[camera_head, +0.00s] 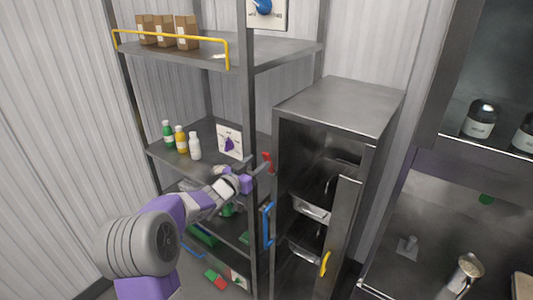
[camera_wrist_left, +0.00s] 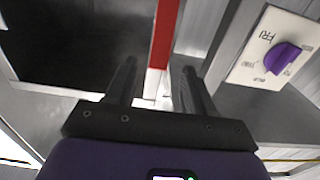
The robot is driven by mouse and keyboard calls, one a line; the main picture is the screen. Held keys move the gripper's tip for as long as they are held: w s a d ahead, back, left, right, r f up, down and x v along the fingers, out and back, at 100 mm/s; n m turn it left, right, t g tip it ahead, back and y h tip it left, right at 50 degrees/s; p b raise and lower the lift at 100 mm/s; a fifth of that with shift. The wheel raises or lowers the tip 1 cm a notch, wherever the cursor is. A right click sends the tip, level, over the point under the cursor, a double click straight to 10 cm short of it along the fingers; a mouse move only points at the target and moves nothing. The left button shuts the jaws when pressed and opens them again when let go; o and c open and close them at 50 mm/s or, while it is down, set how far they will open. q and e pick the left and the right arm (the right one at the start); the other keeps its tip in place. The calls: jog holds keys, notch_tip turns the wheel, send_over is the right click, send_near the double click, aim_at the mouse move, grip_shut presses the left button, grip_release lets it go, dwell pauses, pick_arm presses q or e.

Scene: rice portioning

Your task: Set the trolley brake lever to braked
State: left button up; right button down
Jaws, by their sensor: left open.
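A small red lever (camera_head: 267,162) stands at the shelf post beside the tall metal cabinet. I take it for the brake lever; its setting cannot be read. My left gripper (camera_head: 258,170) is at the post, close to the lever in the head view. In the left wrist view the left gripper (camera_wrist_left: 159,68) is open, its two dark fingers apart. A red bar with a white lower end, likely the lever (camera_wrist_left: 164,38), shows between and beyond the fingers. I cannot tell whether they touch it. My right gripper is not in view.
A white plate with a purple dial (camera_head: 229,143) is close to the left gripper; it also shows in the left wrist view (camera_wrist_left: 283,57). Bottles (camera_head: 181,140) stand on the middle shelf. The cabinet (camera_head: 340,105) with a blue handle (camera_head: 267,225) is right of the post.

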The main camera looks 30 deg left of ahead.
aim_at(265, 157)
pick_arm(q)
jog(key=w, duration=0.4)
jog(key=w+p, duration=0.1)
jog(key=shift+w+d, duration=0.25)
jog(key=shift+w, duration=0.15)
jog(key=shift+c, duration=0.3)
grip_shut()
